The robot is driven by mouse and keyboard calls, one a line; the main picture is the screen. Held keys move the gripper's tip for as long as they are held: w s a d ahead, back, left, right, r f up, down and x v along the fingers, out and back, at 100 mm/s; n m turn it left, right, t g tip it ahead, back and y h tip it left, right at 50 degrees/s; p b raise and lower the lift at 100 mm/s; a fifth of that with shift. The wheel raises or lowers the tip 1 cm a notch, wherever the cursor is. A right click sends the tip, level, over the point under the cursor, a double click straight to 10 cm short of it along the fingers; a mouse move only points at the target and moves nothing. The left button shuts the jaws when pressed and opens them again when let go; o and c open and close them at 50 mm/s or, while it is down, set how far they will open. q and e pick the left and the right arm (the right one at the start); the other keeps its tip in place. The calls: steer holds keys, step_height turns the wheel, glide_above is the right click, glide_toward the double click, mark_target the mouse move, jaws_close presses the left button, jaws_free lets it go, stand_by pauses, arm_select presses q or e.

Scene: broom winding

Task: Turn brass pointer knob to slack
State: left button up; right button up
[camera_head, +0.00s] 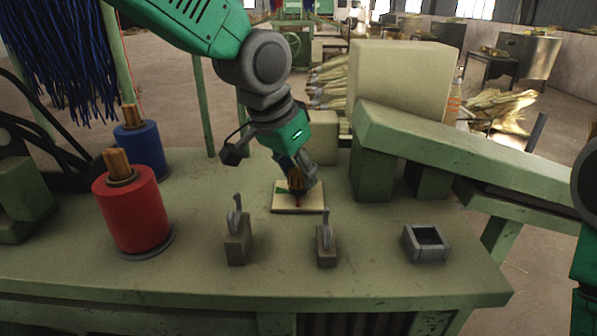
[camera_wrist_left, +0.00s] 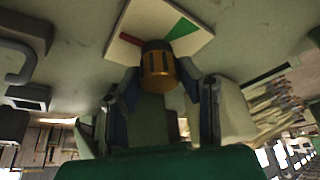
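The brass pointer knob (camera_wrist_left: 158,68) stands on a pale square dial plate (camera_wrist_left: 205,38) with a green wedge (camera_wrist_left: 183,29) and a red mark (camera_wrist_left: 128,40). In the head view the plate (camera_head: 312,208) lies on the bench and the knob (camera_head: 296,184) is partly hidden by my left gripper (camera_head: 298,181). In the left wrist view the gripper's dark fingers (camera_wrist_left: 160,80) flank the knob on both sides and appear closed against it. The knob's pointing direction is hard to make out. Of my right arm only a part shows at the right edge; its gripper is out of view.
Two lever switches (camera_head: 238,247) (camera_head: 326,247) stand in front of the plate. A small grey open box (camera_head: 425,243) is to the right. Red (camera_head: 133,212) and blue (camera_head: 143,150) spools stand left. A green beam (camera_head: 440,145) and a beige block (camera_head: 400,80) are behind right.

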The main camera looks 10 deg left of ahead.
arm_select(q)
steer(key=o, duration=0.4)
steer(key=shift+w+r, duration=0.2)
steer(key=shift+c, duration=0.2)
steer(key=shift+f, duration=0.15)
steer(key=v, duration=1.2)
steer(key=shift+f, duration=0.15)
